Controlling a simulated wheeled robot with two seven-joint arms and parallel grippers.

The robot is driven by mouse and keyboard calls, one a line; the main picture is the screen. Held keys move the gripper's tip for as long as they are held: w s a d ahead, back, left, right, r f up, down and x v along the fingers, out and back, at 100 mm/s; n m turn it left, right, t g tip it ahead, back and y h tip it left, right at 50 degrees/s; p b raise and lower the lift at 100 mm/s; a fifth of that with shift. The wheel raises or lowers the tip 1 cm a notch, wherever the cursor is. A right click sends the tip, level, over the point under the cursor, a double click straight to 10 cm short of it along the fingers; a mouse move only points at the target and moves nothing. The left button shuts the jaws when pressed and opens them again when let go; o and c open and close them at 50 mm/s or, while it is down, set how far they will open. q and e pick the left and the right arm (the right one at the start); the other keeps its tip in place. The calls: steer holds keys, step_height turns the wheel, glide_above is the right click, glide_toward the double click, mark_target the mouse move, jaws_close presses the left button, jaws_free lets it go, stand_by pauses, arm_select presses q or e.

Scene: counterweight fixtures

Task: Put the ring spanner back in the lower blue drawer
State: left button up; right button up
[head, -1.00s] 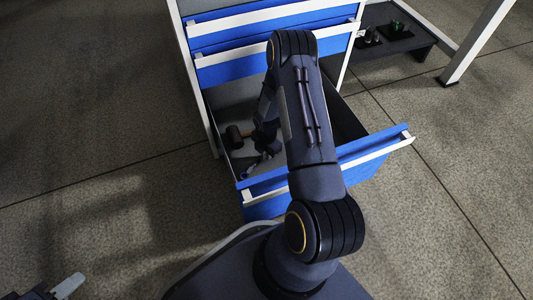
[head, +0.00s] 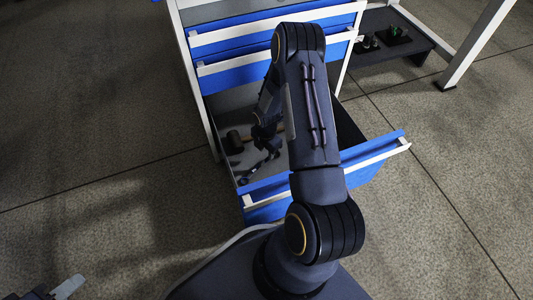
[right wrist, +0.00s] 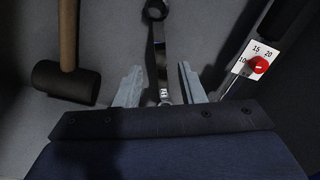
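The lower blue drawer (head: 375,160) is pulled open. The dark ring spanner (right wrist: 160,50) lies lengthwise between the fingers of my right gripper (right wrist: 161,88) in the right wrist view. These fingers are spread, with a gap on both sides of the spanner. The spanner appears to lie on the drawer's grey floor; its exact height is hard to judge. In the head view my right gripper (head: 266,142) is inside the drawer, partly hidden by my arm. My left gripper (head: 68,287) shows only partly at the bottom left, and its opening is unclear.
A mallet (right wrist: 65,75) with a wooden handle lies left of the spanner in the drawer. A white numbered card (right wrist: 250,58) with a red disc is on the right. Upper blue drawers (head: 235,75) are nearly closed above. A dark shelf (head: 400,45) holds small items.

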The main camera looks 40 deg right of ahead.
step_height(320, 180, up, 7)
steer(key=p, duration=0.2)
step_height(320, 180, up, 9)
steer(key=m+t, duration=0.1)
steer(key=m, duration=0.2)
glide_above(267, 160)
steer(key=a, duration=0.1)
steer(key=s+a+r+m+t+y, duration=0.1)
steer(key=a+r+m, duration=0.15)
steer(key=r, duration=0.45)
steer(key=s+a+r+m+t, duration=0.1)
steer(key=s+a+r+m, duration=0.1)
steer(key=r+m, duration=0.3)
steer(key=s+a+r+m+t+y, duration=0.2)
steer(key=s+a+r+m, duration=0.8)
steer(key=s, duration=0.6)
step_height(267, 160, up, 2)
steer(key=shift+a+r+t+y, duration=0.15)
steer(key=shift+a+t+y, duration=0.2)
steer(key=shift+a, duration=0.35)
step_height(267, 160, up, 37)
steer(key=p, duration=3.7)
steer(key=shift+r, duration=0.15)
